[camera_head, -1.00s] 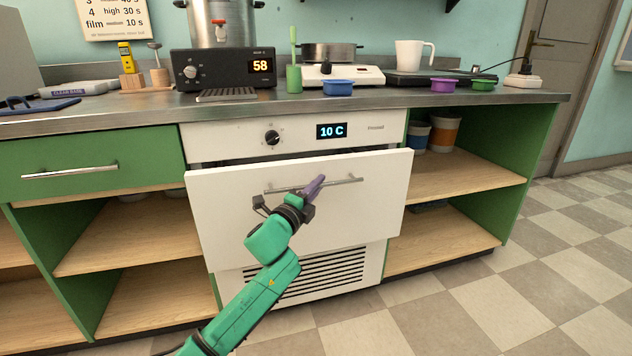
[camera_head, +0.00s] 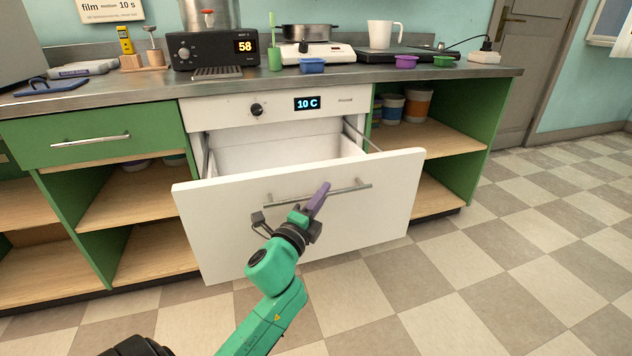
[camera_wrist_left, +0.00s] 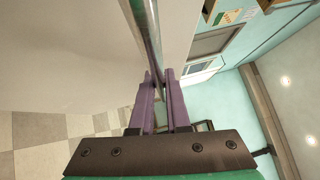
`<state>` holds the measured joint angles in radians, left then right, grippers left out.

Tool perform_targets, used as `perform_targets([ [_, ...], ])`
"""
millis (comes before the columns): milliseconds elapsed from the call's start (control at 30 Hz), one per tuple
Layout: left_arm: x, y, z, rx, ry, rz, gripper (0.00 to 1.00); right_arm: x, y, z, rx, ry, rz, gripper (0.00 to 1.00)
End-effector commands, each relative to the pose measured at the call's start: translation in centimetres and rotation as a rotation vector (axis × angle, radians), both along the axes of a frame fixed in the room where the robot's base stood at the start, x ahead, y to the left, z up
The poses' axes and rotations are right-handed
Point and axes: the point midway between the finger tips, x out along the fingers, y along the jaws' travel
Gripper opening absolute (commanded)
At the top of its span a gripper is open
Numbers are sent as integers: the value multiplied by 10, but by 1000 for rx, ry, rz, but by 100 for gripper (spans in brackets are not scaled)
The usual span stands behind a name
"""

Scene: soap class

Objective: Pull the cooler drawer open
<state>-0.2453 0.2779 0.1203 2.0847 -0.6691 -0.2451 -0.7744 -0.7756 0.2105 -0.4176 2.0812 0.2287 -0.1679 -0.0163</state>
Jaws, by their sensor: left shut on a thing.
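The white cooler drawer (camera_head: 215,235) stands well out from the cooler (camera_head: 215,111) under the counter. A gap behind its front shows the white inside of the drawer and a metal rail on the right. My left gripper (camera_head: 322,190) is shut on the metal bar handle (camera_head: 348,190) on the drawer front. In the left wrist view its purple fingers (camera_wrist_left: 161,92) close around the bar (camera_wrist_left: 146,35). The part of the handle between the fingers is hidden. My right gripper is not in view.
The cooler display (camera_head: 307,103) reads 10 C. A green drawer (camera_head: 85,147) is shut at the left. Open wooden shelves flank the cooler. The checkered floor (camera_head: 480,260) is clear in front and to the right. Labware stands on the counter (camera_head: 120,92).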

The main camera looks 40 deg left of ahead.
Motion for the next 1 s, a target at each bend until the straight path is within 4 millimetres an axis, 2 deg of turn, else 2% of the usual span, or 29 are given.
perform_targets([
  [200, -11, -16, 0, 0, 1, 1, 0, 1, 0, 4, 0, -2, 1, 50],
  [600, -12, -18, -1, 0, 1, 0, 0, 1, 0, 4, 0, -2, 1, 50],
  [633, -12, -18, 0, 0, 1, 0, 26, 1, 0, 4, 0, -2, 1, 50],
  [667, -12, -18, 0, 1, 1, 0, 38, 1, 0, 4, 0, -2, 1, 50],
  [700, -12, -18, 0, 1, 1, 0, 45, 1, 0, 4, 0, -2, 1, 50],
  [1000, -12, -18, 0, 1, 0, 0, 45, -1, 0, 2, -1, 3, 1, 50],
])
